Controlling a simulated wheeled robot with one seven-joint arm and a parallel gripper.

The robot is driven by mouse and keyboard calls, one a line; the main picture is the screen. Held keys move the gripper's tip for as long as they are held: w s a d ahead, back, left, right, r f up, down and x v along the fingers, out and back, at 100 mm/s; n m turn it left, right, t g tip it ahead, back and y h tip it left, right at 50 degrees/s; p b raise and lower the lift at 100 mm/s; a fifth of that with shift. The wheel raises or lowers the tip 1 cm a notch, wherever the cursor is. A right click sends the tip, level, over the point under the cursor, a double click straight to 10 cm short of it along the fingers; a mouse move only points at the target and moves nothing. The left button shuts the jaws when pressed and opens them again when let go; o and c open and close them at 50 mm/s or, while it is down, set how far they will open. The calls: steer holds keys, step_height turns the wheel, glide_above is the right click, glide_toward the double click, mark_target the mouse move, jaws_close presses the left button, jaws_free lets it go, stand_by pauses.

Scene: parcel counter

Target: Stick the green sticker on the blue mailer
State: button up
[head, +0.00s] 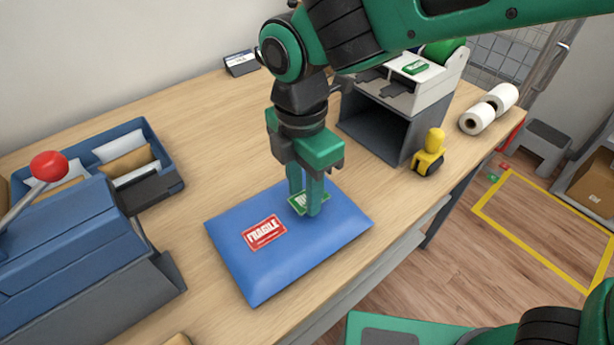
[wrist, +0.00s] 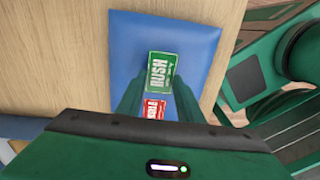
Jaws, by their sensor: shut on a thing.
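The blue mailer (head: 280,275) lies flat on the wooden counter, with a red FRAGILE sticker (head: 264,232) on its top face. The mailer also shows in the wrist view (wrist: 205,45). My gripper (head: 306,205) points down over the right part of the mailer. It is shut on the green sticker (head: 298,201), which reads RUSH in the wrist view (wrist: 162,72). The sticker is at or just above the mailer's surface; I cannot tell whether it touches. The fingers hide part of the sticker, and the red sticker is partly hidden in the wrist view.
A blue tray (head: 172,182) with mailers and a blue-grey machine with a red-knobbed lever (head: 48,165) stand at left. A grey-and-white dispenser (head: 385,125) with another green sticker on top, a yellow tape tool (head: 430,153) and white rolls (head: 478,118) stand toward the right. The counter behind the mailer is clear.

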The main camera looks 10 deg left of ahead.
mark_target(304, 199)
steer(key=shift+f, duration=0.3)
steer(key=o, duration=0.7)
steer(key=shift+o, duration=0.2)
steer(key=shift+w+r, duration=0.1)
steer(key=shift+r, duration=2.65)
step_height(304, 199, up, 8)
